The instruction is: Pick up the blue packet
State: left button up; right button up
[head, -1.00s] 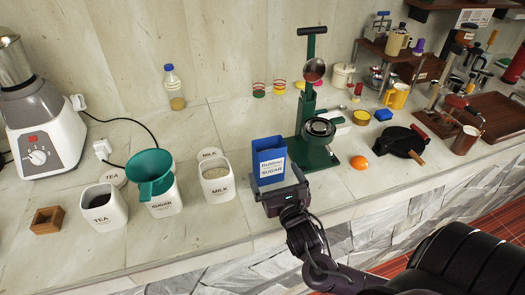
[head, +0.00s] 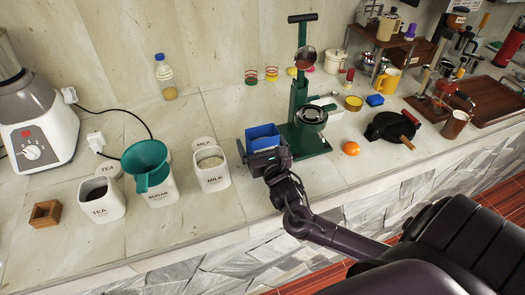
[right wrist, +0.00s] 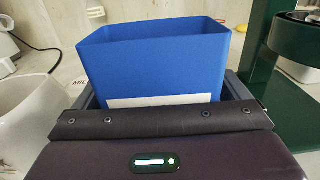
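The blue packet (head: 263,134) stands upright on the counter, left of the green press. Its top looks open, and my gripper hides most of its front label. In the right wrist view the packet (right wrist: 155,65) fills the middle, with a strip of white label showing low down. My right gripper (head: 265,150) is at the packet's near side, one finger on either side of it. The fingers look spread, with narrow gaps to the packet's sides. My left gripper is not in view.
The green press (head: 303,110) stands close on the packet's right. A white milk canister (head: 212,178) is close on the left, then a sugar canister (head: 163,192) with a green funnel (head: 146,160). An orange ball (head: 351,148) lies right of the press.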

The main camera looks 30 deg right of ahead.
jog(key=c, duration=0.9)
jog(key=shift+c, duration=0.9)
jog(key=shift+r, duration=0.1)
